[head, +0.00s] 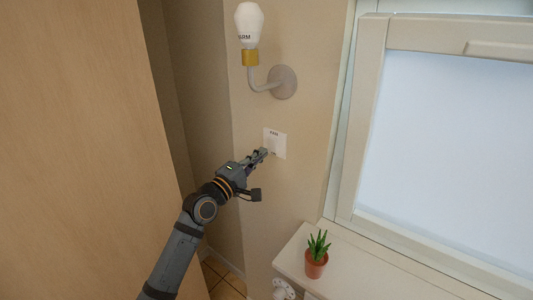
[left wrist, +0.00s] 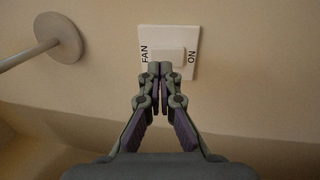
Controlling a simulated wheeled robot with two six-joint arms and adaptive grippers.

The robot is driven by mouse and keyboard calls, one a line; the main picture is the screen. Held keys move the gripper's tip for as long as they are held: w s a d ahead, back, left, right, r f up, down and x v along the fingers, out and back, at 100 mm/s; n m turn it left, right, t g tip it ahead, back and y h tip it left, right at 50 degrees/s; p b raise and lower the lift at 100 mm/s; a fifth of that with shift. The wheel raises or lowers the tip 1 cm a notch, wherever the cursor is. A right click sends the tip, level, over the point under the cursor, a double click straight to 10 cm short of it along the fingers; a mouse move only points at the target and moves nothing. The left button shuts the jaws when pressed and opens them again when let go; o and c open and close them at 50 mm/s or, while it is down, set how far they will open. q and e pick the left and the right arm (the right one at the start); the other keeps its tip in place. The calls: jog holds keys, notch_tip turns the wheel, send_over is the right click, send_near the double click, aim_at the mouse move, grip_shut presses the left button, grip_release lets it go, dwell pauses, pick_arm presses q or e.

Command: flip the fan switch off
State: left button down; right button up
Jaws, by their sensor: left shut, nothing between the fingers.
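The fan switch (head: 280,143) is a white square plate on the beige wall, below a lamp. In the left wrist view the plate (left wrist: 184,42) bears the words FAN and ON, with a white rocker (left wrist: 170,56) in its middle. My left gripper (head: 264,152) is shut and empty, its fingertips at the plate's lower left in the head view. In the left wrist view the fingertips (left wrist: 160,66) overlap the lower edge of the rocker. I cannot tell whether they touch it. My right gripper is not in view.
A wall lamp (head: 284,82) with a white bulb (head: 249,24) sits above the switch. A window (head: 450,140) is at the right, with a sill (head: 350,283) holding a potted plant (head: 316,257). A large wooden panel (head: 80,150) stands at the left.

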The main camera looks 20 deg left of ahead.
aim_at(272, 142)
pick_arm(q)
jog(key=x, duration=0.2)
jog(key=shift+w+r+p, duration=0.25)
jog(key=shift+p, duration=0.1)
jog(key=shift+w+d, duration=0.2)
jog(key=shift+w, duration=0.35)
jog(key=shift+w+d+r, duration=0.1)
jog(key=shift+w+r, duration=0.1)
jog(key=shift+r, duration=0.05)
